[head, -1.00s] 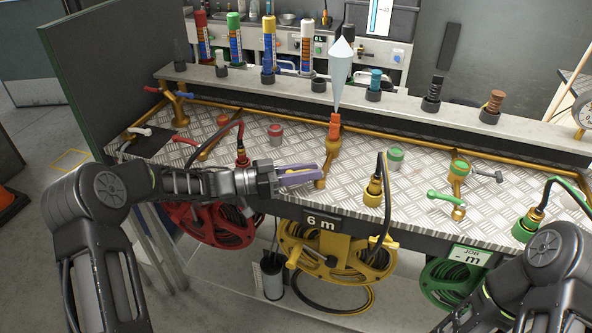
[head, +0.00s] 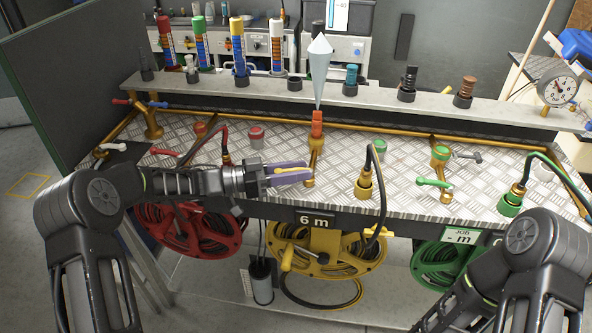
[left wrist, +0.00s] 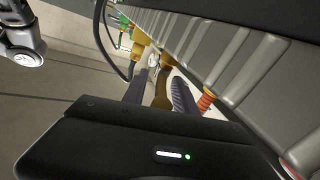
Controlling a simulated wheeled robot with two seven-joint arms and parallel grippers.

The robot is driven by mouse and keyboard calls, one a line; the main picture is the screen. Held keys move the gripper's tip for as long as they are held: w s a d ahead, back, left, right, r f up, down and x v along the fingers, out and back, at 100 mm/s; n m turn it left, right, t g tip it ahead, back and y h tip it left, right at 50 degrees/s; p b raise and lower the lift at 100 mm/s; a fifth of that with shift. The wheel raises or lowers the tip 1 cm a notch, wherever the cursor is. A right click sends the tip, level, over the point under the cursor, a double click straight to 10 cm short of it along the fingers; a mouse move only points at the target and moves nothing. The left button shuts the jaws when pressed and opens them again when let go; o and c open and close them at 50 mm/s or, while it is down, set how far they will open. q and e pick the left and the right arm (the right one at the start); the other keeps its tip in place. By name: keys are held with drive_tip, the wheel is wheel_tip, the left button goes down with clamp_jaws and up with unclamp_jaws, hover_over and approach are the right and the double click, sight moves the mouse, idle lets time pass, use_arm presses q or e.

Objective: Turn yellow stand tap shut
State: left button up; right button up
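The yellow stand tap (head: 315,152) is a brass post with an orange top, standing near the middle of the metal-plate bench. A pale, downward-pointing shape hangs over it. My left gripper (head: 292,173) is at the tap's left, its purple fingers on either side of the tap's yellow lever (head: 283,171). In the left wrist view the brass-coloured lever (left wrist: 162,94) lies between the two fingers, which stand apart with some gap beside it. Firm contact is not visible. My right arm is at the lower right; its gripper is out of view.
A yellow reel (head: 325,250) marked 6 m hangs below the bench front, between a red reel (head: 190,232) and a green reel (head: 447,265). A yellow hose connector (head: 364,185) stands right of the tap. A green-handled tap (head: 440,187) stands farther right.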

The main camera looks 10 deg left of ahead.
use_arm(q)
wheel_tip(320, 180, up, 10)
drive_tip(key=shift+b, duration=0.35)
use_arm(e)
drive_tip(key=shift+f, duration=0.35)
use_arm(q)
drive_tip(key=shift+c, duration=0.4)
